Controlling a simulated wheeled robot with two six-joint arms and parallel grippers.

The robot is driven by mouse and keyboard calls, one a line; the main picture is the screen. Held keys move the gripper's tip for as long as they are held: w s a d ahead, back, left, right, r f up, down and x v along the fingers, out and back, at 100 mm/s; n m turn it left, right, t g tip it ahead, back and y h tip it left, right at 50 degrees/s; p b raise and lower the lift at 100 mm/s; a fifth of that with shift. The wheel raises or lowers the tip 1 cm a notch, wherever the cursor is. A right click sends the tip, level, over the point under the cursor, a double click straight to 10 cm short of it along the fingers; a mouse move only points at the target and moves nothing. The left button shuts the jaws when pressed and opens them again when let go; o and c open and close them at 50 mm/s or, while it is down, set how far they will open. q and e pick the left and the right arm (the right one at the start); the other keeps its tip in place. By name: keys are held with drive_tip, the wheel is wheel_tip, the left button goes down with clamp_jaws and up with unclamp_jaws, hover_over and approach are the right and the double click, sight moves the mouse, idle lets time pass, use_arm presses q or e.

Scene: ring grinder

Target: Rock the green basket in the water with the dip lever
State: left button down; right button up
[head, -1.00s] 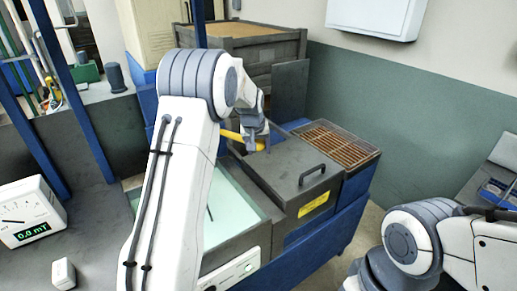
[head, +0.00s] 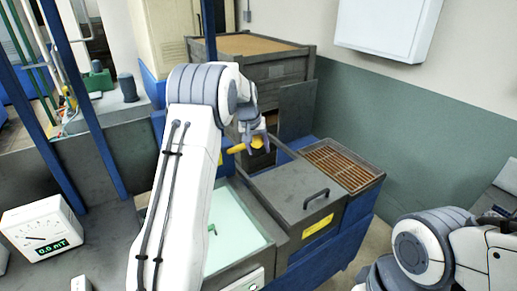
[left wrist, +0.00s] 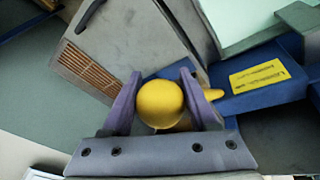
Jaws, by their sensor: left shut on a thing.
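The yellow dip lever (head: 237,149) sticks out behind the grey lidded box, its knob end tilted up to the right. My left gripper (head: 259,139) is shut on its round yellow knob. In the left wrist view the knob (left wrist: 160,104) sits between the two purple fingers of my left gripper (left wrist: 162,92). The water tank (head: 232,232) with pale green water is partly hidden by my left arm. A small green piece (head: 212,229) shows in the water, perhaps part of the basket; the rest is hidden. My right gripper is out of view; only its arm shows.
The grey box (head: 295,195) with a black lid handle stands right of the tank. A brown slatted grate (head: 343,165) is beyond it. A large grey crate (head: 255,65) stands behind. A meter (head: 42,229) is on the left bench.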

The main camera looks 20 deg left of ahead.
use_arm(q)
drive_tip(key=shift+c, duration=1.4)
unclamp_jaws()
drive_tip(key=shift+w+a+r, duration=0.15)
drive_tip(key=shift+w+r, duration=0.15)
drive_tip(key=shift+r, duration=0.25)
drive_tip(key=shift+o, duration=0.5)
drive_tip(key=shift+f, duration=0.15)
drive_tip(key=shift+s, duration=0.1)
drive_tip(key=shift+s+r, duration=0.1)
drive_tip(key=shift+r, duration=0.3)
drive_tip(key=b+v, duration=0.3)
drive_tip(key=v, duration=0.6)
drive_tip(key=shift+s+r, duration=0.2)
drive_tip(key=shift+r, duration=0.15)
